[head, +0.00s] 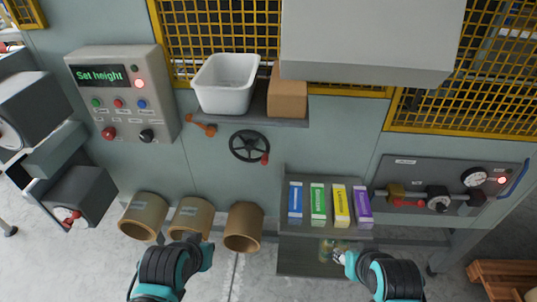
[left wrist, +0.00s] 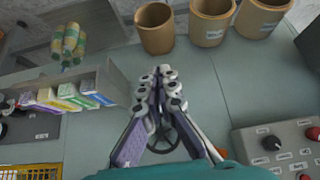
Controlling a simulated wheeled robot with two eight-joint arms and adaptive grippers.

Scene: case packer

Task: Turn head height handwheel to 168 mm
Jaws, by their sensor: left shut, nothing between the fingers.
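The black handwheel (head: 249,146) is on the grey-green machine front below the shelf, with a red knob (head: 265,158) at its lower right. In the left wrist view, part of the dark handwheel (left wrist: 186,132) shows behind my left gripper (left wrist: 160,72), which is shut and empty. In the head view my left arm is at the bottom, below and left of the wheel; its fingers are not clear there. My right gripper (head: 340,257) is at the bottom right, below the carton rack; its finger opening is unclear. The control box display (head: 99,76) reads "Set height".
An orange lever (head: 201,125) sits left of the wheel. A white bin (head: 225,84) and brown box (head: 287,95) stand on the shelf above. Tan tubes (head: 243,227) are below. Coloured cartons (head: 341,205) stand in a rack at the right. A valve panel (head: 447,185) is farther right.

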